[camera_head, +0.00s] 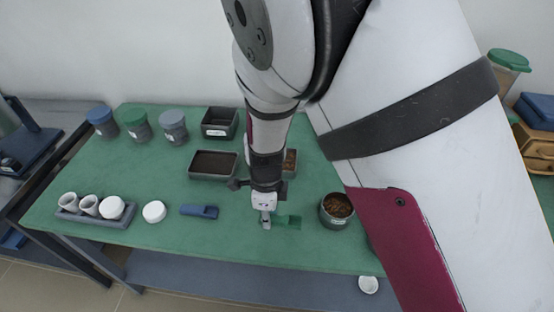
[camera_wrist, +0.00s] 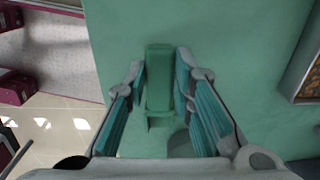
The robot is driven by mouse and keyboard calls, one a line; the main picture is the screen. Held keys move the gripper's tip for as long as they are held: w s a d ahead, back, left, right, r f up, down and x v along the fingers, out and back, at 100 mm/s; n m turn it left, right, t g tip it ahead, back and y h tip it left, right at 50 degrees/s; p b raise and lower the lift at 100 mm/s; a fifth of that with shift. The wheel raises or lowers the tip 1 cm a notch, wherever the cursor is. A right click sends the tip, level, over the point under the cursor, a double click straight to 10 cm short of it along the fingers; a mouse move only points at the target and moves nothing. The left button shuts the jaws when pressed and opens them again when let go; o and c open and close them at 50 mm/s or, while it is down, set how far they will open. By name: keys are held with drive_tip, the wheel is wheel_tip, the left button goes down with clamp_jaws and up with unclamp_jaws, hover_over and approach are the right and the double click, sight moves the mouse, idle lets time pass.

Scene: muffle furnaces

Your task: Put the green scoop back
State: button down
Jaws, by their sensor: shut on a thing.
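The green scoop (camera_head: 291,221) is at the front of the green table, just right of my gripper (camera_head: 266,218) in the head view. In the wrist view the scoop (camera_wrist: 159,78) lies between the two fingers of my gripper (camera_wrist: 160,70). The gripper is shut on it, with its handle part running between the pads. The lower part of the scoop is partly hidden by the gripper. I cannot tell whether the scoop touches the table or is held slightly above it.
A blue scoop (camera_head: 199,211) and a white lid (camera_head: 154,211) lie to the left. A grey rack (camera_head: 93,215) holds white crucibles. A round pot (camera_head: 337,211) of brown material stands to the right. Trays (camera_head: 213,165) and lidded jars (camera_head: 137,125) stand behind.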

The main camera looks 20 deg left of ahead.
drive_tip(key=w+a, duration=0.4)
drive_tip(key=a, duration=0.1)
drive_tip(key=shift+w+f, duration=0.3)
drive_tip(key=shift+w+a+f, duration=0.1)
drive_tip(key=shift+f, duration=1.7)
drive_tip(key=shift+f, duration=0.15)
drive_tip(key=c, duration=1.4)
unclamp_jaws()
drive_tip(key=shift+o, duration=0.2)
wheel_tip(320, 180, up, 12)
drive_tip(key=shift+r, duration=0.2)
